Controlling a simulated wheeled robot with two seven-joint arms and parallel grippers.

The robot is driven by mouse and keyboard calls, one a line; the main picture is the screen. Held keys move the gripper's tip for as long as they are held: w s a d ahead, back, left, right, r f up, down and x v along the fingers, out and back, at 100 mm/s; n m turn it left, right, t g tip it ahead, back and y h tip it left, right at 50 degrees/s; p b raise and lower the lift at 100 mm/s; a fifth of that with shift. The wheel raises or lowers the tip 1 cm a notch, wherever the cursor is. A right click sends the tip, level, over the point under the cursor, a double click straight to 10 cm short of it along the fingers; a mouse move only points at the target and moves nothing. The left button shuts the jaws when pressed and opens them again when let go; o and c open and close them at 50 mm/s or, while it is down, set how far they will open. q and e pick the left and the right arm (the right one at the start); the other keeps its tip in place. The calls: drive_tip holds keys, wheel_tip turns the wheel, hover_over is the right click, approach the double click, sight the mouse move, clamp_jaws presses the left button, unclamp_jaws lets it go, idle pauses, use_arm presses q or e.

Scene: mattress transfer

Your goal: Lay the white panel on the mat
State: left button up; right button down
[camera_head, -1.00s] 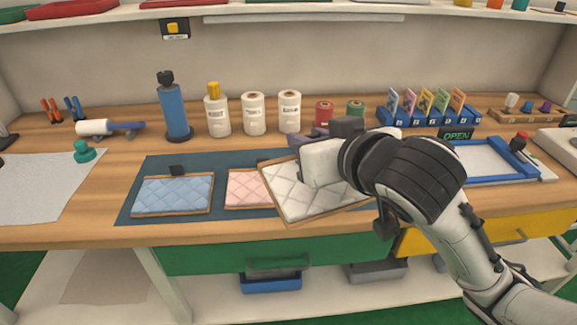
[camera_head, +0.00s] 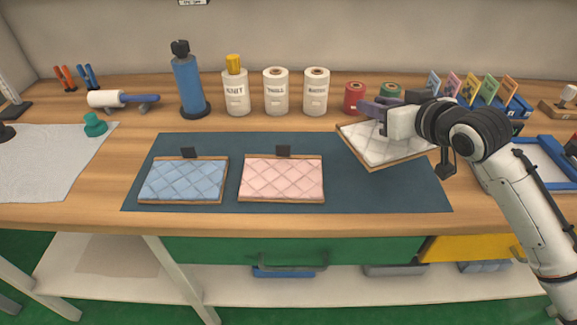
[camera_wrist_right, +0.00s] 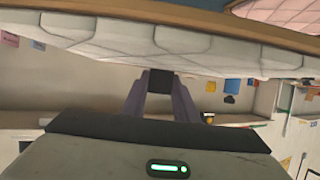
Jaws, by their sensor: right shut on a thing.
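The white quilted panel (camera_head: 382,146) has a wooden edge and is tilted above the right end of the dark blue mat (camera_head: 225,200). My right gripper (camera_head: 378,112) is shut on the panel at its far side; a dark grip tab (camera_wrist_right: 160,82) shows between the fingers in the right wrist view. The white panel (camera_wrist_right: 110,42) fills the top of that view. A blue quilted panel (camera_head: 183,180) and a pink quilted panel (camera_head: 282,178) lie side by side on the mat, each with a dark tab at its back edge. My left gripper is out of view.
Behind the mat stand a blue bottle (camera_head: 188,85), several white bottles and spools, including a red spool (camera_head: 355,97). A rack of coloured cards (camera_head: 480,95) and a blue-framed tray (camera_head: 550,165) are at right. The mat right of the pink panel is bare.

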drive_tip(key=w+f, duration=0.1)
drive_tip(key=f, duration=0.2)
drive_tip(key=w+f, duration=0.1)
drive_tip(key=f, duration=0.3)
drive_tip(key=w+d+f, duration=0.1)
drive_tip(key=f, duration=0.3)
drive_tip(key=shift+w, duration=0.4)
drive_tip(key=shift+f, duration=0.2)
drive_tip(key=c, duration=1.4)
unclamp_jaws()
drive_tip(key=shift+r, duration=0.15)
drive_tip(key=v, duration=1.2)
drive_tip(key=shift+d, duration=0.15)
